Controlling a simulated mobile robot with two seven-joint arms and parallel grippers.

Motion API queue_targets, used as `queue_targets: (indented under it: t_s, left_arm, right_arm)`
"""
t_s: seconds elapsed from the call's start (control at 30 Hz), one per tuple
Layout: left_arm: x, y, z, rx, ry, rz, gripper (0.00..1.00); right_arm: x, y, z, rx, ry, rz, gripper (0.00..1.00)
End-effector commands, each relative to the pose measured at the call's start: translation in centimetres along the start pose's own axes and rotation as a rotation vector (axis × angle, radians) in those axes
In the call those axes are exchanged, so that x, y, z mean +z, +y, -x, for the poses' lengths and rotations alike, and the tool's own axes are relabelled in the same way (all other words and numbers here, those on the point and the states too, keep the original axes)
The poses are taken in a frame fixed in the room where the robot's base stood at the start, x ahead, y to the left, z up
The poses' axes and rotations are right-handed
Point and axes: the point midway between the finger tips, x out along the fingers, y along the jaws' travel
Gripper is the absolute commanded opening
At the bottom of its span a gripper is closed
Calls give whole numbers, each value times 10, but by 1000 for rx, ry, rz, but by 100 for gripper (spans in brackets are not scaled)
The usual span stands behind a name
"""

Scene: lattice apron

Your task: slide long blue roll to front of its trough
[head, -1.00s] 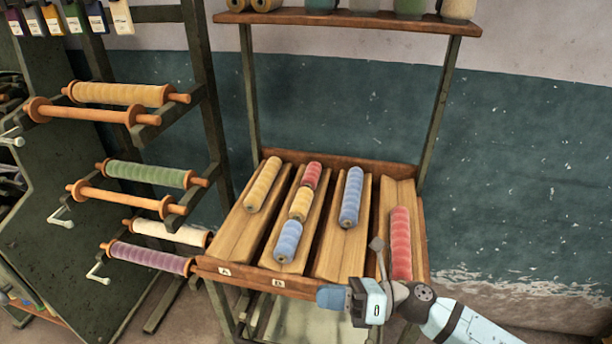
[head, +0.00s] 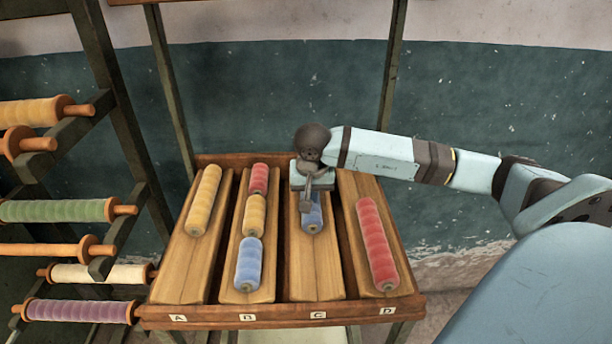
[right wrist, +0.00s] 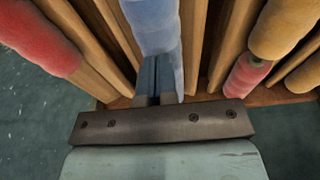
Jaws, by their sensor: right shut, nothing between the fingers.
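The long blue roll (head: 313,222) lies toward the back of trough C (head: 314,280), partly hidden by my right gripper. My right gripper (head: 306,207) is shut and empty, over the back part of that trough. In the right wrist view the shut fingers (right wrist: 157,82) point down at the back end of the blue roll (right wrist: 152,25). They look close to or against it; I cannot tell whether they touch. The front of trough C is bare. My left gripper is not in view.
Trough A holds a long yellow roll (head: 204,200) at its back. Trough B holds short red (head: 258,179), yellow (head: 254,215) and blue (head: 248,263) rolls in a row. Trough D holds a long red roll (head: 377,245) toward the front. A spool rack (head: 120,130) stands at left.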

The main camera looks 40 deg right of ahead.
Motion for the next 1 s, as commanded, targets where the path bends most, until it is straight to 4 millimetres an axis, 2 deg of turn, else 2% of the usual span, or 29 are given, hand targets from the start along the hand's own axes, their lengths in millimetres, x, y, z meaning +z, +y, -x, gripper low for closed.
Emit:
queue_targets:
  t_s: [0.2,0.4,0.47,0.57,1.0]
  left_arm:
    - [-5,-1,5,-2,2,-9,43]
    - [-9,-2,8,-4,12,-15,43]
    - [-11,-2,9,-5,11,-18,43]
    - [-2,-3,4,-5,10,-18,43]
    - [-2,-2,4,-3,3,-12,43]
  right_arm:
    - [-48,-1,-7,-3,-4,-4,0]
    - [-82,-1,-14,-3,-4,-3,0]
    - [-77,-1,-20,-2,-7,1,0]
    - [-76,0,-30,-1,-1,1,0]
    - [-73,0,-34,2,-9,2,0]
